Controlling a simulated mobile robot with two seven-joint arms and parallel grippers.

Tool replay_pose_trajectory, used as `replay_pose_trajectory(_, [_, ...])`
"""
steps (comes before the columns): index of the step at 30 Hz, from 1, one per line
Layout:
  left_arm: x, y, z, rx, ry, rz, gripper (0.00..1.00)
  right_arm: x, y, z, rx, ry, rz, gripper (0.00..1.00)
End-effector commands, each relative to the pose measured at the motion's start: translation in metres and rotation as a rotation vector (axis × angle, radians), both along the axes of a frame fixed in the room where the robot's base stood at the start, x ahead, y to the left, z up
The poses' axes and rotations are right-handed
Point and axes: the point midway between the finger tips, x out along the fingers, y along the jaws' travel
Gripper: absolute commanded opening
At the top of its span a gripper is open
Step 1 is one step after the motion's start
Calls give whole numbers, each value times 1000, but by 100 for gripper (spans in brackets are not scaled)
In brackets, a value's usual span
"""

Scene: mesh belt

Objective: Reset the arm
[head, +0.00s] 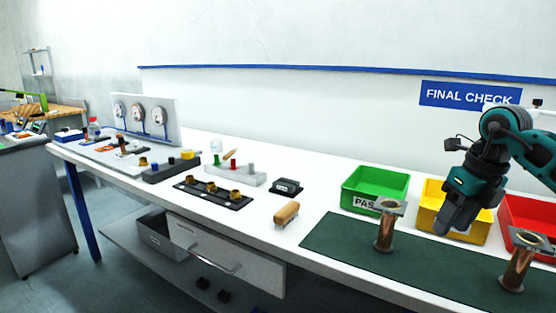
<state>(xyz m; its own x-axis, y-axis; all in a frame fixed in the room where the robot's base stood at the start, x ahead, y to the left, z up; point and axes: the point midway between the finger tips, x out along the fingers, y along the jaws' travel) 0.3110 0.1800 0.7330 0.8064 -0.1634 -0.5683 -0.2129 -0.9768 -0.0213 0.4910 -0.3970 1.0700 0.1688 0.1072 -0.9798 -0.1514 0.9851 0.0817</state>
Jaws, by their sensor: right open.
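My right arm comes in from the right edge of the head view, and its right gripper (451,219) points down in front of the yellow bin (478,233). The gripper is open and I see nothing held in it. A copper-coloured cylinder with a flat grey top plate (385,233) stands upright on the dark green mat (345,243), to the left of the gripper. A second such cylinder (518,268) stands on the mat to the right. My left gripper is not in view.
A green bin (376,184) labelled "PAS…" and a red bin (527,215) flank the yellow one. A wooden-handled brush (286,214), a small black box (286,187) and a black strip with brass fittings (213,195) lie left of the mat. A gauge panel (147,120) stands farther left.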

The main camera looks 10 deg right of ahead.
Motion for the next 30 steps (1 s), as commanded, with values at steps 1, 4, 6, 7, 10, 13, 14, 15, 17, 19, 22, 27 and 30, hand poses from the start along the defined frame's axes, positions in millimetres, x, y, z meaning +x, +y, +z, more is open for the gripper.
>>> replay_pose_trajectory(1, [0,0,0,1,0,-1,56,3,27,-19,73,2,53,48])
replay_pose_trajectory(4, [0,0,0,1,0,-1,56,7,79,-44,238,-16,129,48])
replay_pose_trajectory(6, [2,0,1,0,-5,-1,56,6,120,-61,382,-25,172,48])
replay_pose_trajectory(7, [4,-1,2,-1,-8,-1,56,4,139,-68,453,-27,185,48])
replay_pose_trajectory(10, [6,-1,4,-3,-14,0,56,-7,203,-83,723,-34,197,48])
replay_pose_trajectory(13, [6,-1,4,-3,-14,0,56,-19,255,-86,1011,-34,136,48])
replay_pose_trajectory(14, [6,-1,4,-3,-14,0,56,-22,268,-85,1097,-32,105,48])
replay_pose_trajectory(15, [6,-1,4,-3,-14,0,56,-26,281,-84,1208,-30,52,48])
replay_pose_trajectory(17, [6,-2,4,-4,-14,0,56,-30,296,-83,1367,-21,-50,48])
replay_pose_trajectory(19, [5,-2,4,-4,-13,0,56,-31,305,-82,1538,-8,-201,48])
replay_pose_trajectory(22, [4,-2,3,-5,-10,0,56,-30,304,-91,1744,17,-473,48])
replay_pose_trajectory(27, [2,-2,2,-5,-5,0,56,-34,277,-139,1954,84,-1061,48])
replay_pose_trajectory(30, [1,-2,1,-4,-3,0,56,-51,255,-188,1978,141,-1458,48])
